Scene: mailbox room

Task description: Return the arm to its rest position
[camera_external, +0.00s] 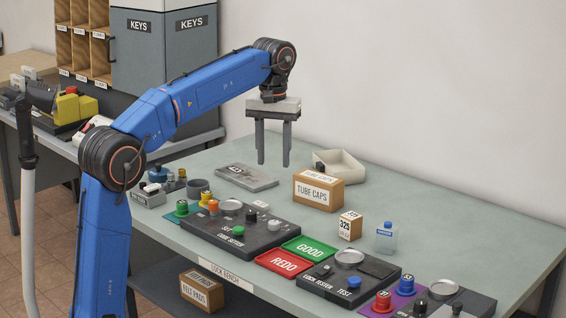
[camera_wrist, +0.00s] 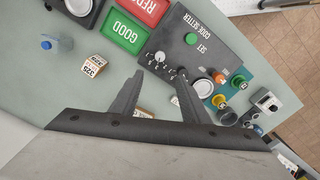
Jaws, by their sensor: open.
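My blue arm (camera_external: 195,95) reaches out over the lock bench from the left, bent at the wrist with the gripper hanging down. My gripper (camera_external: 273,160) is open and empty, its two dark fingers pointing down above the back part of the bench. In the wrist view, the fingers of my gripper (camera_wrist: 157,85) stand apart with nothing held between them. The code setter (camera_external: 243,226) lies below and in front of the gripper. It also shows beyond the fingertips in the wrist view (camera_wrist: 205,25).
The lock bench (camera_external: 420,210) also carries a TUBE CAPS box (camera_external: 317,191), a 325 box (camera_external: 350,226), a bottle (camera_external: 386,238), green GOOD (camera_external: 310,250) and red REDO trays (camera_external: 285,264), and the lock tester (camera_external: 350,281). A grey KEYS cabinet (camera_external: 165,55) stands behind. Space around the gripper is clear.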

